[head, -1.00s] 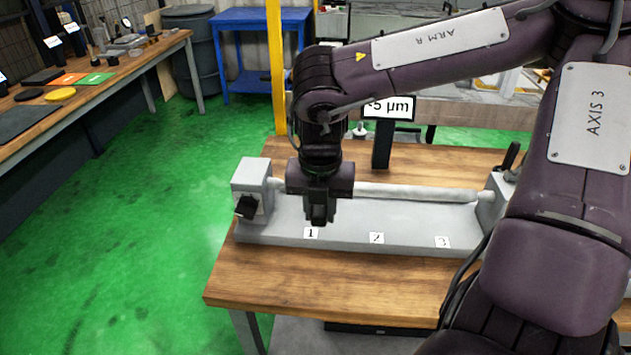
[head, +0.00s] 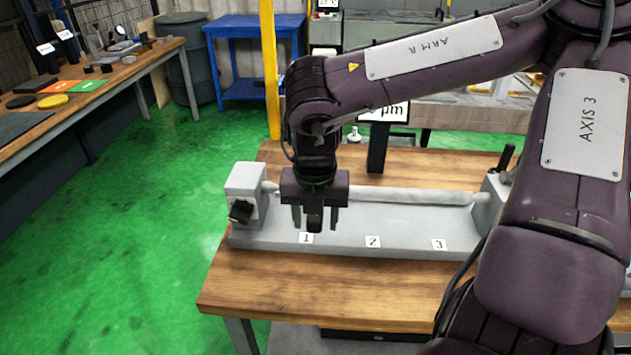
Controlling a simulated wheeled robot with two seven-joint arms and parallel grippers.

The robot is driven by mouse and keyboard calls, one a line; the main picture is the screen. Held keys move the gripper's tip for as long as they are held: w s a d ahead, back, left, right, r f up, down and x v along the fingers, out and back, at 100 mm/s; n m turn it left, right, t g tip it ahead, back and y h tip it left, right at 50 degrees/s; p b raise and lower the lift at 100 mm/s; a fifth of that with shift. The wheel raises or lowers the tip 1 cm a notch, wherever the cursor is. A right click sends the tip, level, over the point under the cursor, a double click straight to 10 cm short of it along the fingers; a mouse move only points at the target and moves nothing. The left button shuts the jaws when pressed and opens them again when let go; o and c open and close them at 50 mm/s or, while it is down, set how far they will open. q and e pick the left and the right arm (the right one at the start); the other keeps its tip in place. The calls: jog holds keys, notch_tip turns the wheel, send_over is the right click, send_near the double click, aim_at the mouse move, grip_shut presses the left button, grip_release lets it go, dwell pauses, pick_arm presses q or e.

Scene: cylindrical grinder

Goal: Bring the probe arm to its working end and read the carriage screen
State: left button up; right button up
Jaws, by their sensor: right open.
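The carriage screen (head: 392,112) is a white panel on a dark post behind the long grey bed; my right arm hides its left part, and only "µm" reads. My right gripper (head: 316,222) points down over the bed near label 1, its two fingers spread apart. A short dark piece (head: 314,219) shows between the fingers, apart from both; it may be the probe arm, but I cannot tell for sure. My left gripper is out of view.
The grey bed (head: 340,238) carries labels 1, 2 and 3 and a pale horizontal cylinder (head: 420,196) between two end blocks. It stands on a wooden table (head: 300,285). A bench with small parts and a blue table (head: 250,22) stand farther back.

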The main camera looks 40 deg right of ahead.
jog(key=r, duration=0.7)
jog(key=shift+s+a+r, duration=0.25)
jog(key=shift+a+r, duration=0.05)
jog(key=shift+r, duration=0.05)
dwell(0.9)
